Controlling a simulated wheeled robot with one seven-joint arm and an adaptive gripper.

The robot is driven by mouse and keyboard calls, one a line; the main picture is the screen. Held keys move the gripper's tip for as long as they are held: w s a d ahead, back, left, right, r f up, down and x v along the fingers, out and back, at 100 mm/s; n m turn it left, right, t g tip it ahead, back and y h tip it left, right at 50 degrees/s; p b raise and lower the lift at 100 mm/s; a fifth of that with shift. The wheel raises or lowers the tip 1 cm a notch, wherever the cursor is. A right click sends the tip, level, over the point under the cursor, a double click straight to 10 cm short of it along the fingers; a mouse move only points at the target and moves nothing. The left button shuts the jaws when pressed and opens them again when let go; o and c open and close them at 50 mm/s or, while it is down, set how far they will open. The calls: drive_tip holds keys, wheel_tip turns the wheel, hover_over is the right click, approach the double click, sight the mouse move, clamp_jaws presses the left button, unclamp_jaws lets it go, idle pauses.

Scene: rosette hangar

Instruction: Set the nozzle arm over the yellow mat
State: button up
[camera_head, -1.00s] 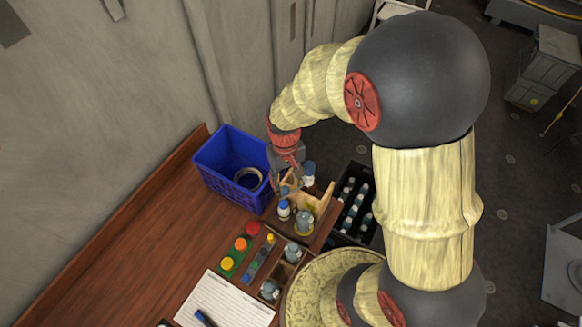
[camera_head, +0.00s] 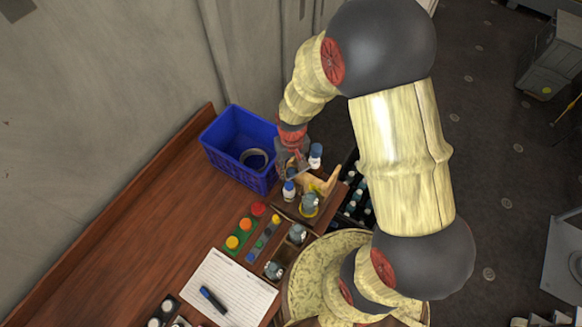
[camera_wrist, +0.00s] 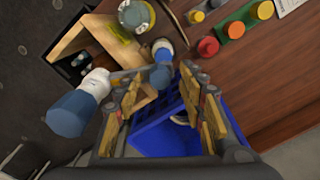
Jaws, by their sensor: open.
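My gripper (camera_head: 293,160) hangs above the wooden stand (camera_head: 322,180) at the table's far end. In the wrist view its two fingers (camera_wrist: 168,98) are apart, with nothing clearly held between them. A thin grey bar (camera_wrist: 126,74) shows by the stand between two blue-capped bottles; I cannot tell if it is the nozzle arm. A grey-topped jar (camera_head: 310,203) stands at the stand's near side. A yellow-green patch shows beside it in the wrist view (camera_wrist: 121,32), perhaps the yellow mat, mostly hidden.
A blue crate (camera_head: 222,160) holding a ring stands left of the stand. Blue-capped bottles (camera_head: 316,152) (camera_head: 289,192) are close to my gripper. A dark bottle crate (camera_wrist: 70,66) is beyond the stand.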

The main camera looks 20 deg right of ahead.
drive_tip(key=shift+c, duration=0.5)
clamp_jaws()
idle(0.3)
